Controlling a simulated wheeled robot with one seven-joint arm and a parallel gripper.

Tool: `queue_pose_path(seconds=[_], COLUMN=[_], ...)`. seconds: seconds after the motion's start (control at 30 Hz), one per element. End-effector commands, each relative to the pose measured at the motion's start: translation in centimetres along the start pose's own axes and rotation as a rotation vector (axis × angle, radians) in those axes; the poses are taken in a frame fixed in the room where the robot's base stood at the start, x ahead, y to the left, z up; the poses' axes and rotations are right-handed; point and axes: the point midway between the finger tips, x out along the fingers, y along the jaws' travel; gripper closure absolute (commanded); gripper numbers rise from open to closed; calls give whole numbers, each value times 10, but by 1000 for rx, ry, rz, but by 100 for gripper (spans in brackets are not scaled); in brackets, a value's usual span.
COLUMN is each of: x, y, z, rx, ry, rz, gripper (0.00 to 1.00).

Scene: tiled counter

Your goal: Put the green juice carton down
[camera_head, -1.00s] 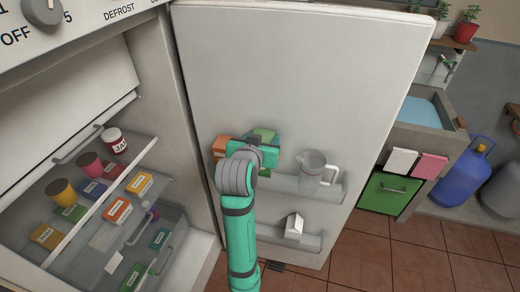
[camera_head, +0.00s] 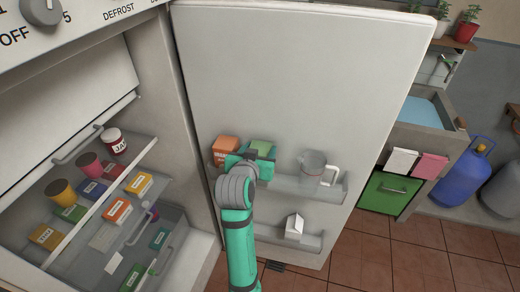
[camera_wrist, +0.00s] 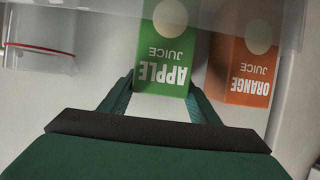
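The green apple juice carton (camera_head: 262,149) stands in the upper door shelf of the open fridge, beside the orange juice carton (camera_head: 226,147). It also shows in the wrist view (camera_wrist: 165,45), with its label upside down in the picture. My gripper (camera_head: 246,165) is just in front of the green carton, on the near side. In the wrist view its two fingers (camera_wrist: 162,82) are spread apart, one on each side of the near end of the carton, and look open. The carton's lower part is hidden in the head view.
A clear jug (camera_head: 313,165) stands to the right in the upper door shelf (camera_head: 283,186). A small white carton (camera_head: 294,225) is in the lower door shelf. The fridge interior at left holds jars and several boxes. The open door (camera_head: 300,80) stands behind my arm.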

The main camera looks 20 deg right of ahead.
Motion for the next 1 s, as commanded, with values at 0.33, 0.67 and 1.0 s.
queue_pose_path(seconds=[0.33,0.67,1.0], x=[1,-3,-61], y=[5,0,0], z=[-1,-3,-3], rx=[3,0,1], ry=[0,1,3], rz=[7,-1,0], gripper=[28,28,28])
